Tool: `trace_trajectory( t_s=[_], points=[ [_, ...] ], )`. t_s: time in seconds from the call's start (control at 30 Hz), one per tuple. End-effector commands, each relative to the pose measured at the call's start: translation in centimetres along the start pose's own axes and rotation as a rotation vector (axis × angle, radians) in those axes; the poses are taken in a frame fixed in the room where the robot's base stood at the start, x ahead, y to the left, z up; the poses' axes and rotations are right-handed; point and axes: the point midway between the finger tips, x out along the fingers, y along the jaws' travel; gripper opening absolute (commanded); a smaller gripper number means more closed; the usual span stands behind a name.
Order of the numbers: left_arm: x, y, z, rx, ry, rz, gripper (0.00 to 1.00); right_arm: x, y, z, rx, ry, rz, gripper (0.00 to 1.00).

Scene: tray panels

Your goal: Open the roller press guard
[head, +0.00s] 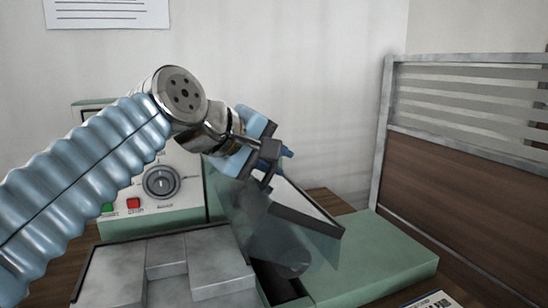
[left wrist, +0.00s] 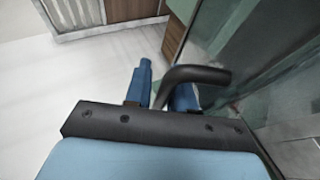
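The roller press (head: 385,255) is a green machine with a control box behind it on the left. Its see-through guard (head: 262,225) stands tilted above the dark roller (head: 286,262), with a dark-edged panel on its right. My left gripper (head: 275,155) is at the upper part of the guard. In the left wrist view, the guard's bent black handle (left wrist: 200,74) passes between the blue fingers of this gripper (left wrist: 165,92), which look closed around it. The clear guard pane (left wrist: 245,60) fills the right of that view. My right gripper is not in view.
The control box carries a dial (head: 162,182), a red button (head: 134,204) and a green button. Grey blocks (head: 190,270) lie in front of it. A metal-framed partition (head: 460,160) stands at the right. A printed card (head: 430,300) lies at the front right.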

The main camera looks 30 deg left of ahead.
Motion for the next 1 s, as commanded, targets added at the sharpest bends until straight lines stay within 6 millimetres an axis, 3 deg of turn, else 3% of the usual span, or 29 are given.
trace_trajectory(
  t_s=[0.17, 0.27, 0.7, 1.0],
  points=[
    [-0.5, 0.1, 0.0, 0.001, 0.002, 0.003, 0.23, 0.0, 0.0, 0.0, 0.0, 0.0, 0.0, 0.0],
    [-1.9, 0.1, 0.0, 0.001, 0.002, 0.004, 0.23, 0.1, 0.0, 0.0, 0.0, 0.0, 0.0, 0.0],
    [-11.8, 0.1, 0.0, 0.0, 0.001, 0.004, 0.23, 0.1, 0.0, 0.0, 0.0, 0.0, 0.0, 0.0],
    [-13.8, 0.0, 0.0, 0.0, 0.0, 0.001, 0.23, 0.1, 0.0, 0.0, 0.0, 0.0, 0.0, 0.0]
  ],
)
